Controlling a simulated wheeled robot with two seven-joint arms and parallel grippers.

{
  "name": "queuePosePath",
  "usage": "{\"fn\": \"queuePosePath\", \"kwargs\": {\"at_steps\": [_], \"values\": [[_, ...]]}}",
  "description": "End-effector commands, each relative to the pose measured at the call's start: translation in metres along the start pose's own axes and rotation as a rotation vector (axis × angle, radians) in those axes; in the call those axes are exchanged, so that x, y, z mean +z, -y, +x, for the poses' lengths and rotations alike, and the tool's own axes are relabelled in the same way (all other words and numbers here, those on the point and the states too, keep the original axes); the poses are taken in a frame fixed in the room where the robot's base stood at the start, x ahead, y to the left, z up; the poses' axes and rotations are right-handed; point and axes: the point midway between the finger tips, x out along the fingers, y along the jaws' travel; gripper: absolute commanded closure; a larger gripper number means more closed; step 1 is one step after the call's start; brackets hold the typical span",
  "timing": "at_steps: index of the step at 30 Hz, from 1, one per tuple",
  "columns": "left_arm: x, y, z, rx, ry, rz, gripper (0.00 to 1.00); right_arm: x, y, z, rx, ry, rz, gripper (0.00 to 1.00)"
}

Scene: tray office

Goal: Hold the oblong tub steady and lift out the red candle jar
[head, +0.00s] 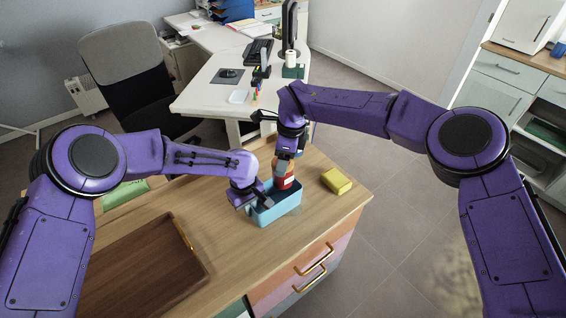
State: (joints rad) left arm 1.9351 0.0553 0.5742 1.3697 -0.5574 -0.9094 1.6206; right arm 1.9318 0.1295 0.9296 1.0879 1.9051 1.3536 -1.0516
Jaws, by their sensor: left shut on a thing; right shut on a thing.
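The blue oblong tub (283,211) stands on the wooden counter near its right part. My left gripper (249,208) is at the tub's left end and is shut on its wall. The red candle jar (284,182), with a pale label, shows upright at the tub's far side; its lower part is hidden by the tub. My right gripper (284,160) comes down from above and is shut on the top of the jar. I cannot tell whether the jar's base touches the tub floor.
A yellow block (337,181) lies on the counter right of the tub. A brown wooden tray (195,253) lies at the left front. Counter between tray and tub is clear. A white desk (205,93) and dark chair (131,85) stand behind.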

Motion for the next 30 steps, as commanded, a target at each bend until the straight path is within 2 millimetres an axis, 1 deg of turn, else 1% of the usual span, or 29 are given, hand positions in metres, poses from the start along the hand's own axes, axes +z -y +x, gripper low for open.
{"fn": "queuePosePath", "kwargs": {"at_steps": [1,2,3,11,14,17,24,27,30], "values": [[0.0,0.0,0.0,0.0,0.0,0.0,0.86,0.0,0.0,-0.001,-0.001,0.001,0.0,1.0],[0.0,0.0,0.0,0.0,0.0,0.0,0.77,0.0,0.0,-0.001,-0.001,0.001,0.0,1.0],[0.0,0.0,0.0,0.0,0.0,0.0,0.63,0.0,0.0,-0.001,-0.001,0.001,0.0,1.0],[0.0,0.0,0.0,0.0,0.0,0.0,0.63,0.0,0.0,0.0,-0.001,0.001,0.0,1.0],[-0.001,0.0,-0.007,0.001,-0.001,0.0,0.63,0.0,0.0,0.0,-0.001,0.001,0.0,1.0],[-0.001,-0.001,-0.025,0.004,-0.004,0.0,0.63,0.0,0.0,0.0,-0.001,0.001,0.0,1.0],[-0.002,0.0,-0.086,0.002,-0.004,0.0,0.63,0.0,0.0,0.0,-0.001,0.001,0.0,1.0],[-0.001,0.0,-0.104,0.001,-0.003,0.0,0.63,0.0,0.0,0.0,-0.001,0.001,0.0,1.0],[-0.001,0.0,-0.116,0.001,-0.002,0.0,0.63,0.0,0.0,0.0,-0.001,0.001,0.0,1.0]]}}
